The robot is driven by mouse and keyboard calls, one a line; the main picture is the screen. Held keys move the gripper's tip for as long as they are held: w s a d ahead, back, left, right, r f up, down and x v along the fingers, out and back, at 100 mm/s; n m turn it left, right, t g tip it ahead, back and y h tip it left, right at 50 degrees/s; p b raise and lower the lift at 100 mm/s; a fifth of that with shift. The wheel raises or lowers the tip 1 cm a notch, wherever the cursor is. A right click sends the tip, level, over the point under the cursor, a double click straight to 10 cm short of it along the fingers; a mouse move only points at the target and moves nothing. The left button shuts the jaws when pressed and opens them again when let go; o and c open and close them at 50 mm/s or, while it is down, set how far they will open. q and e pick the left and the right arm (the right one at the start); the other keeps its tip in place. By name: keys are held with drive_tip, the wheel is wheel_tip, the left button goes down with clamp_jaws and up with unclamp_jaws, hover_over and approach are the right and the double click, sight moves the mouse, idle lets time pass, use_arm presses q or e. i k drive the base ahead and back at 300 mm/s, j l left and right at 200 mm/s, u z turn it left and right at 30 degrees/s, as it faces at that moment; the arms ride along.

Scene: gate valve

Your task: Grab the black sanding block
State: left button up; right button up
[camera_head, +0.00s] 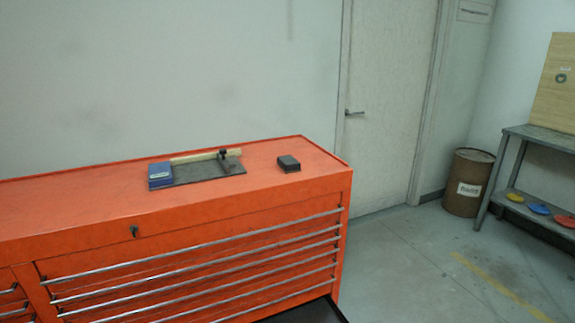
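A small black sanding block (288,163) lies flat on the orange top of the tool cabinet (265,190), near its right end. Nothing touches it. Neither my left nor my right gripper shows in the head view.
Left of the block, a dark flat plate (210,171) carries a blue box (160,176), a pale wooden strip and a small black clamp-like part. A closed door (385,100), a rusty barrel (467,183) and a grey bench (540,134) stand beyond. Floor right of the cabinet is clear.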

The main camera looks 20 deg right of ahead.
sight(289, 164)
drive_tip(key=l+z, duration=0.2)
drive_tip(key=i+l+z, duration=0.3)
drive_tip(key=l+z, duration=0.4)
drive_tip(key=i+l+z, duration=0.2)
drive_tip(key=z, duration=0.3)
drive_tip(key=i+l+z, duration=0.25)
drive_tip(key=z, duration=0.25)
drive_tip(key=i+l+z, duration=0.3)
drive_tip(key=z, duration=0.2)
drive_tip(key=i+l+z, duration=0.1)
drive_tip(key=i, duration=0.35)
drive_tip(key=i+l, duration=0.1)
drive_tip(key=i, duration=0.4)
drive_tip(key=i+j+u, duration=0.1)
drive_tip(key=i+u, duration=0.5)
drive_tip(key=u, duration=0.25)
drive_tip(key=i+u, duration=0.4)
drive_tip(key=i+l+u, duration=0.2)
drive_tip(key=u, duration=0.2)
